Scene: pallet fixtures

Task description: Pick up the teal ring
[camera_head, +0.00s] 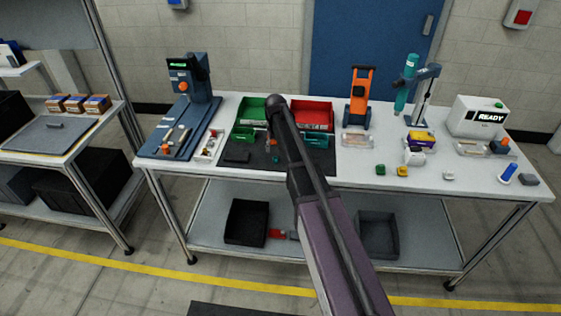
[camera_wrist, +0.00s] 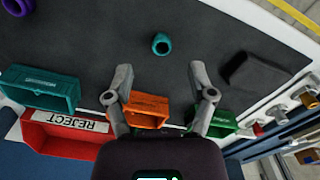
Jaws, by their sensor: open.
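The teal ring (camera_wrist: 160,43) lies on the dark mat (camera_wrist: 110,28) in the wrist view, with its hole visible. A small teal shape in the head view, beside my arm, looks like the same ring (camera_head: 275,160). My gripper (camera_wrist: 160,73) is open and empty above the mat. Its two fingers are spread wide, and the ring shows just beyond the fingertips, roughly centred between them. The ring is apart from both fingers. In the head view my arm hides most of the gripper.
An orange bin (camera_wrist: 147,111) shows between my fingers. A teal bin (camera_wrist: 42,89), a red REJECT bin (camera_wrist: 62,135) and a green bin (camera_wrist: 222,122) stand alongside. A black block (camera_wrist: 255,75) lies right of the ring, and a purple ring (camera_wrist: 17,6) lies far left.

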